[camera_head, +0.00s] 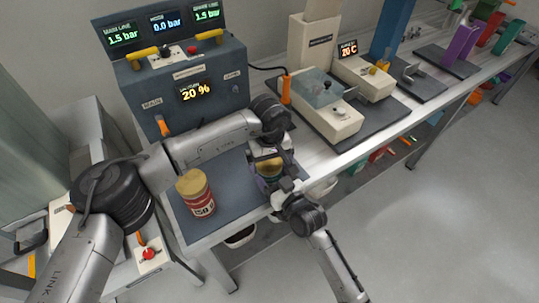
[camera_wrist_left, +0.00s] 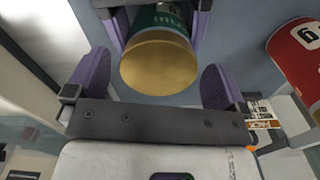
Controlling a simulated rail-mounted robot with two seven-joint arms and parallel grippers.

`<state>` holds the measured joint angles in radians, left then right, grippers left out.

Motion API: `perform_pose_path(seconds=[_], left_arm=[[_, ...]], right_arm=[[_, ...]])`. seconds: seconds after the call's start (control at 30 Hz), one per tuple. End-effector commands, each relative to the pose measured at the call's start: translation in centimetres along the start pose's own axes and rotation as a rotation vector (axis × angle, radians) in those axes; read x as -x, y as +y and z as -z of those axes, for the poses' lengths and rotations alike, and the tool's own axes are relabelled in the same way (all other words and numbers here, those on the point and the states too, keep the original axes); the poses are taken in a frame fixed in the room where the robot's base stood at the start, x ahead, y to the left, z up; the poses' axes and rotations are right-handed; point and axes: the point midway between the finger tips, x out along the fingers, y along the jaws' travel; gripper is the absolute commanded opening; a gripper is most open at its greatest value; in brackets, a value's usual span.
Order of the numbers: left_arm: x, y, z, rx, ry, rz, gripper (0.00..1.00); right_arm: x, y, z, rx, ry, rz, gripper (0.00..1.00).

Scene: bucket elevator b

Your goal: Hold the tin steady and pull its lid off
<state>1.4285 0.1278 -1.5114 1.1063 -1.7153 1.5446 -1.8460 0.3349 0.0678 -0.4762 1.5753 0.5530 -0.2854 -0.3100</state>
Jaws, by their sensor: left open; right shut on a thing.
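The green tin with a gold lid shows in the left wrist view, its green wall (camera_wrist_left: 168,18) at the top and its gold lid (camera_wrist_left: 160,62) facing the camera. My left gripper (camera_wrist_left: 150,84) is open, with one purple finger on each side of the lid and gaps between. My right gripper (camera_wrist_left: 154,18) is shut on the tin's body, its purple fingers on both sides. In the head view the tin (camera_head: 268,168) is mostly hidden between both grippers, with only some gold showing.
A red tin with a gold lid (camera_head: 198,196) stands on the dark mat (camera_head: 236,205), left of the grippers; it also shows in the left wrist view (camera_wrist_left: 299,58). A control panel (camera_head: 185,90) stands behind. A beige device (camera_head: 328,105) is to the right.

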Motion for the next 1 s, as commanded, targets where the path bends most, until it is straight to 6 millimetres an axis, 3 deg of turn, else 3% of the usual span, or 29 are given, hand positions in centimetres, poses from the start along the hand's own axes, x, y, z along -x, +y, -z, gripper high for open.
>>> perform_pose_path(seconds=[0.27,0.8,1.0], left_arm=[[-0.08,0.01,-0.01,0.000,0.000,0.000,1.00],[-0.06,-0.01,-0.01,0.000,0.000,0.001,0.50],[0.09,-0.01,0.00,0.000,0.000,0.001,0.49]], right_arm=[[0.01,-0.01,-0.08,-0.001,-0.002,0.000,0.29],[0.02,0.02,-0.09,-0.001,-0.002,0.000,0.29],[0.02,0.04,-0.10,-0.001,-0.002,-0.001,0.29]])
